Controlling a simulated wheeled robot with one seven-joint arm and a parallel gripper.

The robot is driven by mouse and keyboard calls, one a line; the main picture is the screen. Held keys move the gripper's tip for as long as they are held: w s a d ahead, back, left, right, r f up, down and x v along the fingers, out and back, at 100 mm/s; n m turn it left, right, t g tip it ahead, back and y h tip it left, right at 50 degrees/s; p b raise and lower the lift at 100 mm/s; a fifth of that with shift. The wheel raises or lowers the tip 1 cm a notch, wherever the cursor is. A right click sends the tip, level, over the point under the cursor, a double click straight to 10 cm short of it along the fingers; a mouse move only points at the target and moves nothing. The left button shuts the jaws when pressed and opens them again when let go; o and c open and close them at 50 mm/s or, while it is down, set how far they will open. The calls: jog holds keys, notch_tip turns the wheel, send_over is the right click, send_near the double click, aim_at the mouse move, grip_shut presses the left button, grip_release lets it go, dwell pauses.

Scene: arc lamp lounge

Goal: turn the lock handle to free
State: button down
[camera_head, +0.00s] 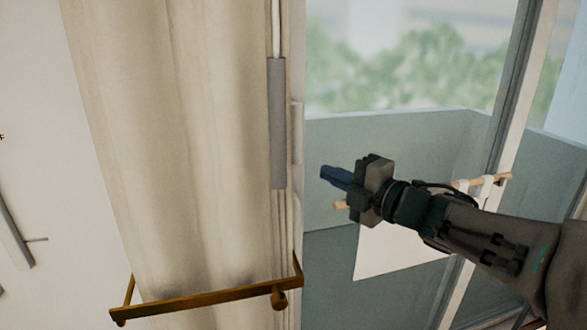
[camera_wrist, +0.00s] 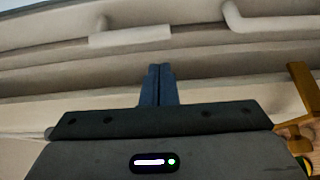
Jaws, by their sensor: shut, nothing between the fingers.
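My gripper (camera_head: 323,173) reaches in from the right, its blue fingers together and empty, pointing left toward the pale door frame. A slim off-white fitting (camera_head: 297,132) stands upright on that frame, apart from the fingertips in the head view. In the wrist view my shut fingers (camera_wrist: 158,84) point toward the frame. A pale block (camera_wrist: 130,36) lies ahead and left of them, and a pale bent handle (camera_wrist: 262,22) ahead and right, running out of view. I cannot tell for certain which fitting is the lock handle, nor its turn position.
A beige curtain (camera_head: 180,140) hangs left of the frame, with a grey upright bar (camera_head: 277,125) at its edge. A wooden rail (camera_head: 200,303) juts out low in front. Glass and a balcony wall (camera_head: 400,140) lie behind my arm.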

aim_at(295, 161)
jog(key=shift+s+a+n+g, duration=0.15)
jog(key=shift+a+n+g, duration=0.05)
jog(key=shift+n+g, duration=0.1)
jog(key=p+x, duration=0.2)
jog(key=x, duration=0.8)
jog(key=shift+r, duration=0.1)
jog(key=shift+d, duration=0.2)
dwell(0.3)
